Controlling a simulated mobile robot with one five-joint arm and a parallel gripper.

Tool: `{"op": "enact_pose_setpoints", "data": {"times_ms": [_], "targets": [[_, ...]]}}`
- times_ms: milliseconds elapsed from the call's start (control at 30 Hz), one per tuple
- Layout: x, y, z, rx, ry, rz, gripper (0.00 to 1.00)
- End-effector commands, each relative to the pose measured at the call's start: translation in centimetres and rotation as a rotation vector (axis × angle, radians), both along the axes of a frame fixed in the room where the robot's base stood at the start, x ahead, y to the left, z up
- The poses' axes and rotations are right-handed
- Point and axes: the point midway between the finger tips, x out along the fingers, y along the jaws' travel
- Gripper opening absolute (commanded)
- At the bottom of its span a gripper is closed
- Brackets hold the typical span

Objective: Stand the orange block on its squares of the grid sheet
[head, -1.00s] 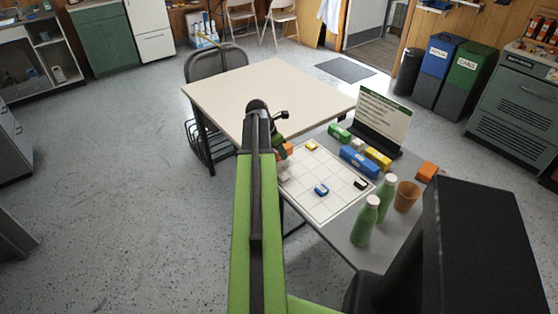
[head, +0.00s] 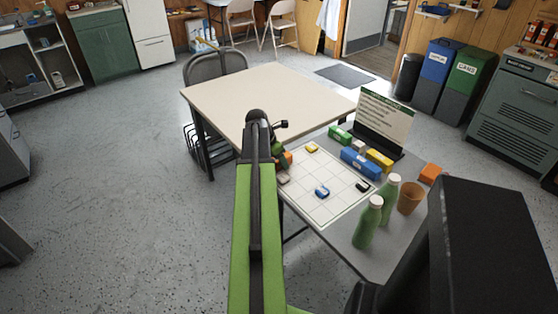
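My gripper (head: 281,160) is at the left edge of the white grid sheet (head: 330,207), mostly hidden behind my green arm. An orange block (head: 288,157) shows in part beside it and moves with it, so it appears held; the fingertips and the block's underside are hidden. I cannot tell whether the block touches the sheet. On the sheet lie a small yellow piece (head: 312,147), a blue piece (head: 322,191) and a black piece (head: 362,186). Another orange block-like thing (head: 430,173) lies at the table's right side.
Green (head: 340,134), blue (head: 360,163) and yellow (head: 379,159) blocks lie behind the sheet, before a sign stand (head: 383,118). Two green bottles (head: 367,225) and an orange-brown cup (head: 409,198) stand right of the sheet. A larger beige table (head: 265,95) adjoins behind.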

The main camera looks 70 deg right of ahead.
Motion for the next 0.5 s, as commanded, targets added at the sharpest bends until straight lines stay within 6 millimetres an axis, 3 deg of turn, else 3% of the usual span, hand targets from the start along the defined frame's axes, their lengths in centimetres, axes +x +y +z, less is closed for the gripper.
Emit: {"op": "enact_pose_setpoints", "data": {"times_ms": [267,500], "targets": [[0.3,0.5,2.0,0.0,0.0,0.002,0.58],[1.3,2.0,7.0,-0.001,0.0,0.002,0.58]]}}
